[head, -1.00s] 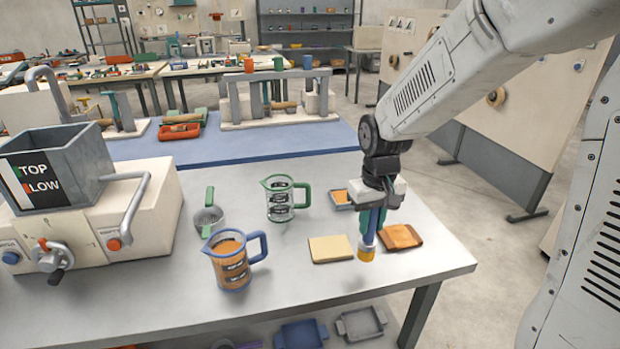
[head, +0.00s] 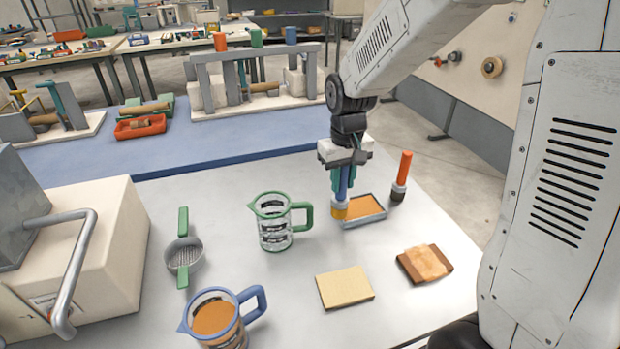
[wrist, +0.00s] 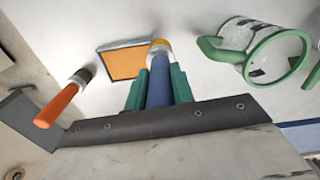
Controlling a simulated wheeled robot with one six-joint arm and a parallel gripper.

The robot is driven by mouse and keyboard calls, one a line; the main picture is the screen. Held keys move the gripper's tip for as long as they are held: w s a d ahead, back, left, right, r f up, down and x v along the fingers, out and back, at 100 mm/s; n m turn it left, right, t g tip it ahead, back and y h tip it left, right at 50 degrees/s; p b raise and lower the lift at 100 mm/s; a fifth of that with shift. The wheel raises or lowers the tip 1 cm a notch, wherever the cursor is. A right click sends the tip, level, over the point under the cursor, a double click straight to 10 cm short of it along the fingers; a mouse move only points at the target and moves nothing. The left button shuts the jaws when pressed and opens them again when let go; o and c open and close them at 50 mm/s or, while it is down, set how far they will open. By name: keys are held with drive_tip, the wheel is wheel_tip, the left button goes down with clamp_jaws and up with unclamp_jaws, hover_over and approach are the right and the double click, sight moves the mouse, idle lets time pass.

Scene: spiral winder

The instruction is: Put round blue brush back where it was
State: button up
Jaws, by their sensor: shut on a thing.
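My gripper (head: 343,176) is shut on the round blue brush (head: 343,192), held upright with its yellow-orange bristle end down. In the head view the bristle end overlaps the left edge of a small grey tray (head: 376,218) with an orange-brown filling; I cannot tell whether it touches. In the wrist view the brush's blue handle (wrist: 160,84) runs between the green fingers, with its tip beside the tray (wrist: 104,47). An orange-handled brush (head: 402,172) with a dark end stands right of the tray.
A green-handled measuring jug (head: 272,232) stands left of my gripper. A blue-rimmed jug (head: 213,318), a green-handled strainer (head: 184,256), a pale yellow pad (head: 345,288) and a brown board (head: 408,267) lie nearer. Bare table separates the jug and pad.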

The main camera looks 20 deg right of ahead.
drive_tip(key=w+a+f, duration=0.1)
drive_tip(key=w+f, duration=0.1)
drive_tip(key=w, duration=0.5)
drive_tip(key=w+a+f, duration=0.1)
drive_tip(key=w+f, duration=0.2)
drive_tip(key=w, duration=0.3)
drive_tip(key=shift+w+a, duration=0.15)
drive_tip(key=shift+w, duration=0.2)
drive_tip(key=shift+f, duration=0.1)
drive_tip(key=o, duration=1)
wheel_tip(320, 180, up, 12)
drive_tip(key=shift+r, duration=0.2)
